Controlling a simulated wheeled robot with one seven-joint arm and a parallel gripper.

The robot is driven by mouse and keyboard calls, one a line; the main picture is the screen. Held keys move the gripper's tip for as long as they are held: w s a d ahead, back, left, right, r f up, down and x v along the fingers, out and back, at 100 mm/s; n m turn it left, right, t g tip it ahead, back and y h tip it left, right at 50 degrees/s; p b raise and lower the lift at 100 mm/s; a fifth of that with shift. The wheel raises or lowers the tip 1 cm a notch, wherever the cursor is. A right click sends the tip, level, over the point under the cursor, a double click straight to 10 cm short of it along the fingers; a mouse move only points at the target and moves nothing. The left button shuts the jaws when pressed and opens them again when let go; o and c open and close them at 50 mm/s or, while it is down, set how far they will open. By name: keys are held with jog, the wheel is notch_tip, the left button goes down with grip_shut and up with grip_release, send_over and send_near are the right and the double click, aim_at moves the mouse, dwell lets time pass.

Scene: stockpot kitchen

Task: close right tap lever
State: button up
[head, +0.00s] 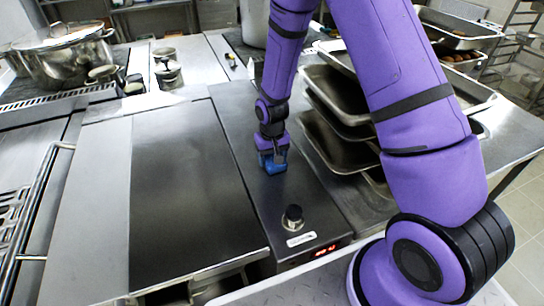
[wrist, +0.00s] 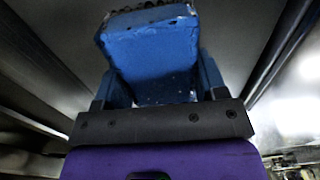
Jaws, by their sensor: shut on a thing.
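My gripper (head: 272,158) is over the dark flat-topped unit in the middle of the head view, pointing down. In the wrist view my gripper (wrist: 158,85) is shut on a blue block-like thing (wrist: 150,52), which fills the space between the fingers. The block has a speckled, worn face and a row of dark bumps along its far edge. In the head view it is small and hard to tell from the blue fingers. I cannot tell whether it touches the surface below. No tap or tap lever can be made out in either view.
A black knob (head: 293,214) and a red display (head: 326,250) are at the unit's near end. Stacked metal trays (head: 335,130) stand close on the right. A large lidded pot (head: 66,62) stands far left. The dark plate (head: 190,190) left of my gripper is clear.

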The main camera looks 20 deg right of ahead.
jog(key=shift+f, duration=0.15)
jog(key=o, duration=0.9)
jog(key=shift+c, duration=0.2)
